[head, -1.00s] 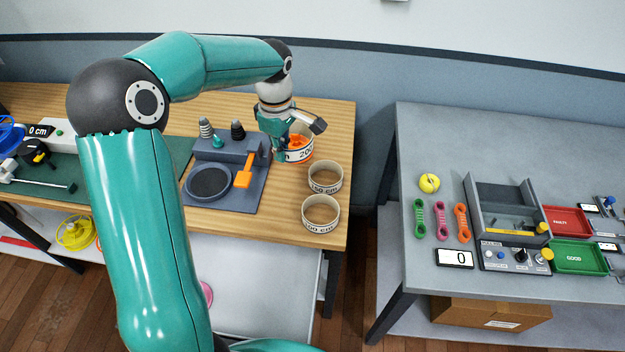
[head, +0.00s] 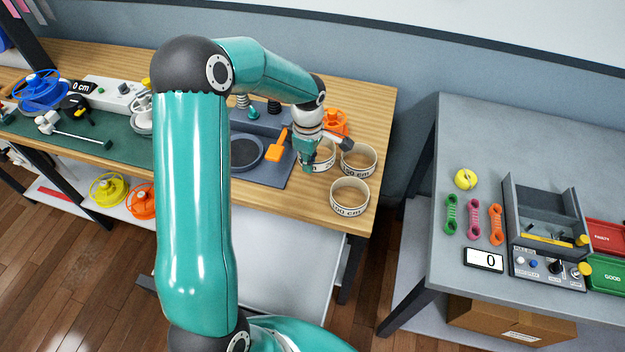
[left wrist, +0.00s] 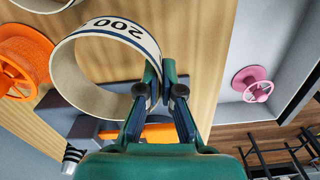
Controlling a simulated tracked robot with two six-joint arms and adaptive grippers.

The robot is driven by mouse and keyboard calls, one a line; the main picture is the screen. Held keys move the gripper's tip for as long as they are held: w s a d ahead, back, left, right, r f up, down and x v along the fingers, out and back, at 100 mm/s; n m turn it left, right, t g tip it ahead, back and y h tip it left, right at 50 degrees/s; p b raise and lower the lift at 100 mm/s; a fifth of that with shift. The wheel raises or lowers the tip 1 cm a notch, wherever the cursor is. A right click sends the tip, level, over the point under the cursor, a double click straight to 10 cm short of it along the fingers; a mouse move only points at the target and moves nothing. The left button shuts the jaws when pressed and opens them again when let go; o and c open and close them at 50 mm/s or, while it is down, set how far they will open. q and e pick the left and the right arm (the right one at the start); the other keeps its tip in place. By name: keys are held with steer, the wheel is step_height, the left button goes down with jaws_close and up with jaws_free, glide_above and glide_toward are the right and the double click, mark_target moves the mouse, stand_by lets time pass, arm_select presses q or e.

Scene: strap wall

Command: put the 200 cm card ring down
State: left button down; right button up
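The 200 cm card ring (head: 324,158) is a pale band with dark markings, at the right end of the wooden bench. In the left wrist view the ring (left wrist: 62,70) shows large, with its "200" label on the far side. My left gripper (head: 308,167) points down at the ring's left side. In the left wrist view its fingers (left wrist: 161,80) are closed about the ring's wall, one inside and one outside. I cannot tell whether the ring's lower edge touches the bench. My right gripper is not in view.
An orange spool (head: 336,119) stands just behind the ring. The 150 cm ring (head: 358,160) is close on its right, and the 100 cm ring (head: 349,197) is in front. A grey fixture (head: 262,170) with an orange handle (head: 277,146) stands left. The bench edge is near in front.

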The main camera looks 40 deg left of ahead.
mark_target(309, 183)
arm_select(q)
step_height(309, 183, down, 6)
steer(key=shift+r+b, duration=0.2)
steer(key=shift+b, duration=1.05)
steer(key=shift+r, duration=0.1)
steer(key=c, duration=1.3)
jaws_free()
